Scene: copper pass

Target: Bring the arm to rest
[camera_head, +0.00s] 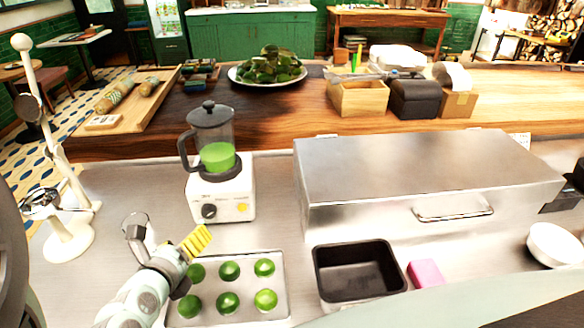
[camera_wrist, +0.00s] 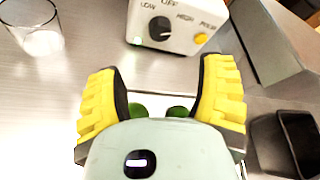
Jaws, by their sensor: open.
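My arm reaches in from the lower left of the head view. My gripper (camera_head: 196,241) has yellow ridged fingers and is held above the counter, in front of the blender (camera_head: 218,170) and near the back left corner of the fruit tray (camera_head: 279,285). In the wrist view my gripper (camera_wrist: 160,82) has its two fingers wide apart with nothing between the tips. Green round fruits (camera_wrist: 177,111) show lower down, partly hidden behind the gripper body. The blender holds green liquid.
A clear glass (camera_wrist: 34,28) stands left of the gripper. A steel box with a handle (camera_head: 425,175), a black bin (camera_head: 360,270), a pink block (camera_head: 426,273) and a white bowl (camera_head: 554,245) lie to the right. A white lever stand (camera_head: 68,235) is at left.

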